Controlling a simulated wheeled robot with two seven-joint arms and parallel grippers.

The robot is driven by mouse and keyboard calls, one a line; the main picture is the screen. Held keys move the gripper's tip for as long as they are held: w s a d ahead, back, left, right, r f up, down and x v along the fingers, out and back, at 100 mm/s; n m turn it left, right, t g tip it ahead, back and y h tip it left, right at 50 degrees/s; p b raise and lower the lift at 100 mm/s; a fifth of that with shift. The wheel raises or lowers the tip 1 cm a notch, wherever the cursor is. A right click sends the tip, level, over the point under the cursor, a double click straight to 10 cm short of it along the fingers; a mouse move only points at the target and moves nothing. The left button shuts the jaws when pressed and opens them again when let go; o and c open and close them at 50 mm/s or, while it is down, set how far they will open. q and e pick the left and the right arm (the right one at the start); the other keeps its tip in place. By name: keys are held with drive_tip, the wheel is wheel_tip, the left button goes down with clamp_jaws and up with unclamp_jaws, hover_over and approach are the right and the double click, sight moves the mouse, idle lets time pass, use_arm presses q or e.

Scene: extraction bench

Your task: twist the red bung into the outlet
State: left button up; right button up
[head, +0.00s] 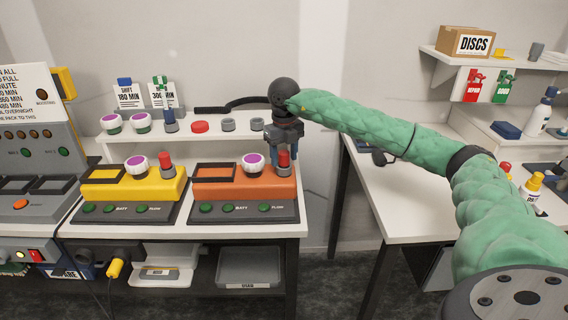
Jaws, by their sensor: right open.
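A red bung-like piece (284,160) stands upright on top of the orange unit (225,190), at its right end. My right gripper (285,153) points down at this red piece from above, with its fingers open about the top of it. I cannot tell whether the fingers touch it. The outlet under the red piece is hidden. A similar red piece (165,162) stands on the yellow unit (150,190) to the left. My left gripper is not in view.
A white-purple knob (252,165) stands close left of the gripper. Behind, a raised white shelf (235,148) holds a red disc (200,126), grey caps and more knobs. A gap separates this bench from the right-hand table (400,205).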

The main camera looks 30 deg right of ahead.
drive_tip(key=c, duration=1.1)
drive_tip(key=m, duration=0.3)
drive_tip(key=o, duration=1.1)
drive_tip(key=shift+m, duration=0.3)
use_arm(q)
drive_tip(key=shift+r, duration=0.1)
use_arm(e)
drive_tip(key=shift+o, duration=0.2)
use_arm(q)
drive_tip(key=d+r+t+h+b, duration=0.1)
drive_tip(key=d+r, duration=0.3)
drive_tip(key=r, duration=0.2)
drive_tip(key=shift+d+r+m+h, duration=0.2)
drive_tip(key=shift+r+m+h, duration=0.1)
use_arm(e)
wheel_tip(320, 180, up, 8)
drive_tip(key=shift+f, duration=0.1)
drive_tip(key=shift+f, duration=0.1)
